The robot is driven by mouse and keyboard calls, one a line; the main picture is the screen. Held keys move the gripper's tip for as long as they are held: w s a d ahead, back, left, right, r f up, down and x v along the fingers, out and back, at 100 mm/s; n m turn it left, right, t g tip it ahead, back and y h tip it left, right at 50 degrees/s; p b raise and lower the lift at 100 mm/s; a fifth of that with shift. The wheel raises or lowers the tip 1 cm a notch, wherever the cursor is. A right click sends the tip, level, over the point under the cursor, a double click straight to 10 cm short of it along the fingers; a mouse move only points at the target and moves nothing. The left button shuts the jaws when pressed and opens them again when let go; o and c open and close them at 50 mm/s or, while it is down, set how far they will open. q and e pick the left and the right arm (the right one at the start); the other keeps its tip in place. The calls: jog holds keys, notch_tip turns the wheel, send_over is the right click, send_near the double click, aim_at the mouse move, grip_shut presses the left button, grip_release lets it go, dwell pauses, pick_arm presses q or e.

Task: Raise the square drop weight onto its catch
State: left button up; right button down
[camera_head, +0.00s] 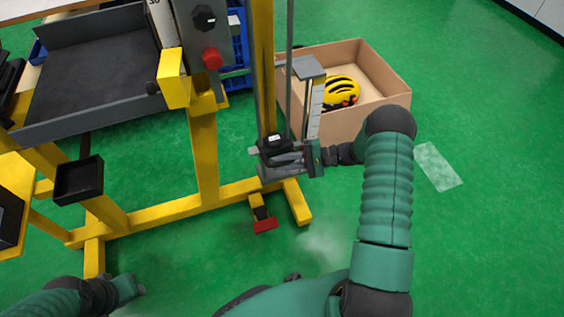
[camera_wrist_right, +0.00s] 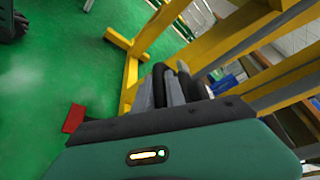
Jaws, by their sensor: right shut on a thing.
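The square drop weight (camera_head: 272,144) appears as a dark block with a small white label, low on the vertical rails of the yellow drop tower (camera_head: 263,65). My right gripper (camera_head: 284,158) comes in from the right and is shut on the weight, just above a grey base plate. In the right wrist view, my right gripper's fingers (camera_wrist_right: 172,88) are close together against the yellow frame; the weight is hard to make out there. My left gripper (camera_head: 138,288) is low at the left, away from the tower; its jaws are not clear. I cannot make out the catch.
A cardboard box (camera_head: 370,115) with a yellow helmet (camera_head: 341,92) stands behind the tower. A panel with a red button (camera_head: 212,58) is left of the rails. A red pedal (camera_head: 265,225) lies low in front. Green floor is free at the right.

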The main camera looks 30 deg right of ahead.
jog(key=shift+s+a, duration=0.1)
dwell(0.5)
notch_tip(320, 180, up, 44)
jog(key=p, duration=3.3)
jog(key=shift+w+r, duration=0.2)
jog(key=shift+r, duration=0.05)
jog(key=c, duration=1.4)
grip_release()
jog(key=shift+f, duration=0.1)
jog(key=shift+f, duration=0.1)
jog(key=v, duration=1.7)
jog(key=shift+f, duration=0.1)
